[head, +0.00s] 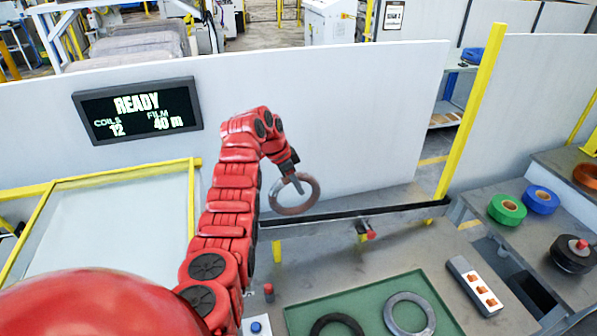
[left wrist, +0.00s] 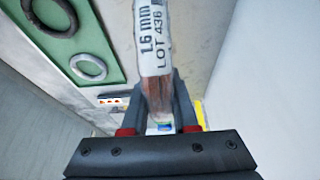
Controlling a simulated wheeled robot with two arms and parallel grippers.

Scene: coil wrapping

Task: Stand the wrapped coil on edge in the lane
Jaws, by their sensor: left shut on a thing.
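My left gripper (head: 290,178) is shut on the rim of the wrapped coil (head: 296,210), a grey and reddish ring. The coil hangs below the fingers with its hole facing the head camera, near the left end of a dark strip (head: 350,214) along the table's back edge. Whether it touches anything below is unclear. In the left wrist view, the coil (left wrist: 152,40) shows edge-on between the fingers (left wrist: 160,108), with a white label reading "1.6 mm" and "LOT 436". I cannot clearly pick out the lane. My right gripper is not in view.
A green tray (head: 300,318) holds a black ring (head: 336,320) and a grey ring (head: 410,299). A white box with orange switches (head: 470,283) stands right of it. Green (head: 498,212) and blue (head: 534,200) rolls lie farther right. A pale wall panel (head: 350,130) stands behind.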

